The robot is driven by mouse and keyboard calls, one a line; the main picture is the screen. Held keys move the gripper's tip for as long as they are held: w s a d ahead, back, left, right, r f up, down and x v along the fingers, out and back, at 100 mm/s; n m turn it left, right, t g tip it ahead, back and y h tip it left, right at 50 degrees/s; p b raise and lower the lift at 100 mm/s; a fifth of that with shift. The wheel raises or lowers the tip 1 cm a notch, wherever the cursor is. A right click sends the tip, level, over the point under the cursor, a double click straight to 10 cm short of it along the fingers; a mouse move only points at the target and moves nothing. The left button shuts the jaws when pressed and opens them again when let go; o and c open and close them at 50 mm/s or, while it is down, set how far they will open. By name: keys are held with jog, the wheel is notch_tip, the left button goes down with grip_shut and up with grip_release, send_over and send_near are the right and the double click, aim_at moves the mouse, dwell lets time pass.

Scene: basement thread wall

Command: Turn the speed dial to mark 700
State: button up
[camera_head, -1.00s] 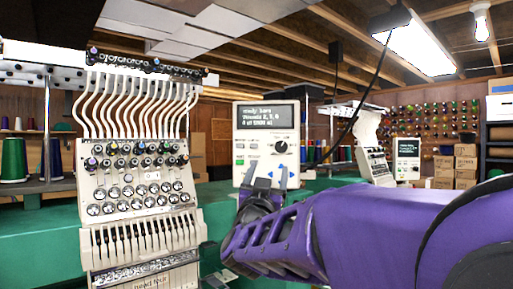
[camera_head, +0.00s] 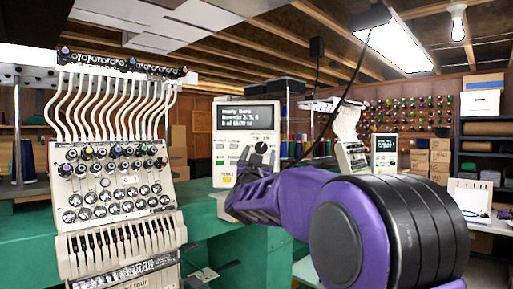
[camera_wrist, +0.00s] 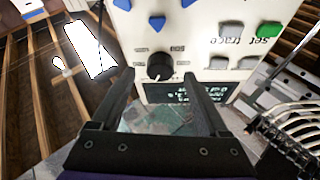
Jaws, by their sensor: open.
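The control panel (camera_head: 228,150) is a pale box with a dark text screen (camera_head: 247,115) at its top. The speed dial (camera_head: 261,147) is a small black knob below the screen's right part. In the wrist view, turned upside down, the dial (camera_wrist: 160,67) has a pale pointer line; its marks are too small to read. My gripper (camera_head: 256,160) is open in front of the panel's lower right. In the wrist view my gripper's fingertips (camera_wrist: 158,78) appear on either side of the dial, with gaps; whether they reach its depth I cannot tell.
Grey buttons (camera_wrist: 231,55), a green button (camera_wrist: 269,30) and blue arrow buttons (camera_wrist: 157,22) surround the dial. The embroidery head (camera_head: 115,190) stands left of the panel. A green table (camera_head: 235,245) lies below. A second machine (camera_head: 350,150) stands behind.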

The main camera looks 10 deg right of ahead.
aim_at(261, 147)
jog(key=shift+x, duration=1.2)
grip_shut()
